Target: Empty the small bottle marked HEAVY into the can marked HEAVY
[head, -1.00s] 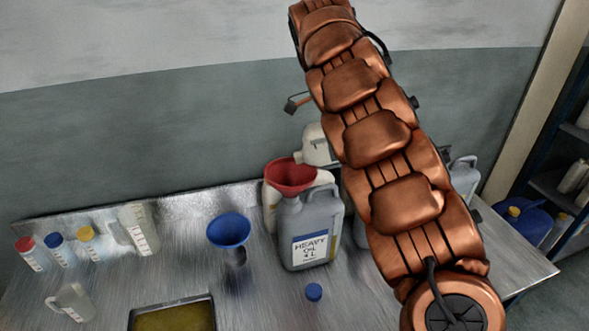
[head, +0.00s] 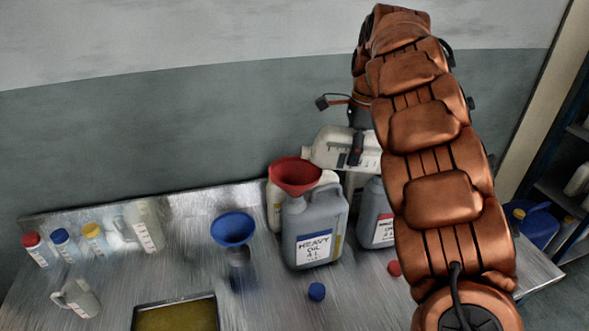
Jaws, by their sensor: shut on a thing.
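The grey can marked HEAVY OIL 4 L (head: 318,238) stands upright on the metal bench. A red funnel (head: 296,174) sits at its top left and appears to be in its mouth. My gripper (head: 356,148) is shut on a whitish bottle (head: 335,147), held above and to the right of the funnel. The bottle lies nearly level, mouth to the left, above the funnel's right rim and apart from it. Its marking cannot be read, and my arm hides its right end. No stream of oil is visible.
A blue funnel (head: 233,229) stands left of the can. Several small bottles stand at the left, behind a tray (head: 177,300). A blue cap (head: 316,291) and red cap (head: 394,268) lie in front.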

